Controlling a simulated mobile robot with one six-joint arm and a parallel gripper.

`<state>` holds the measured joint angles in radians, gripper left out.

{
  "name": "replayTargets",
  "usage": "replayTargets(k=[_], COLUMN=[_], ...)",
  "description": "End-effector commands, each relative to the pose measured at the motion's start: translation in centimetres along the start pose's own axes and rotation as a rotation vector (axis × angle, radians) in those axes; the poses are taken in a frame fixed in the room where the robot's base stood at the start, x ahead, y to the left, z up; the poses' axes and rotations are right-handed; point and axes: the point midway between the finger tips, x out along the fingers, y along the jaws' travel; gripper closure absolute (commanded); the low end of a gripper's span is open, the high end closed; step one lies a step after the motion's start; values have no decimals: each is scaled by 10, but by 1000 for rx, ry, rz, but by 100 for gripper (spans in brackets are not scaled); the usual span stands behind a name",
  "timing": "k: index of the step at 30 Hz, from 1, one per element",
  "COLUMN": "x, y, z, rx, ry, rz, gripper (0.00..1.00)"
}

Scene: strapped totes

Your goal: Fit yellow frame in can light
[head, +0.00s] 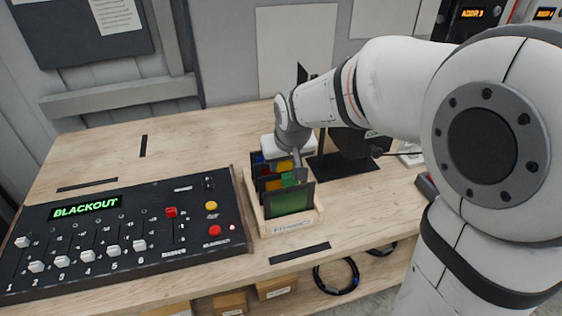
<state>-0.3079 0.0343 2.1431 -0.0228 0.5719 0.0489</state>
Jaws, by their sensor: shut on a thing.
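The yellow frame (284,165) is a dark-edged gel frame standing among other frames in a light wooden rack (292,226). My gripper (298,172) reaches down at the rack's right side and is shut on the yellow frame's right edge; the fingertips are small and partly hidden. The frame still appears to be within the rack. The black can light (350,143) stands on a dark base plate (345,167) to the right of the rack, partly hidden behind my arm. Its frame slot cannot be made out.
A green frame (289,201) stands at the rack's front, with red and blue frames behind. A lighting console (130,235) showing BLACKOUT lies close at the left. A wall (230,60) rises behind the wooden bench (365,205).

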Motion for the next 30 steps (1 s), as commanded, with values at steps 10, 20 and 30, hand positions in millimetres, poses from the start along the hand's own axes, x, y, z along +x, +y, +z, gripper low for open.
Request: replayTargets(k=[10, 20, 30], x=[-12, -31, -50], y=[0, 0, -1], z=[-5, -13, -21], rx=[0, 0, -1], ry=[2, 1, 2], rz=[0, 0, -1], gripper=[91, 91, 91])
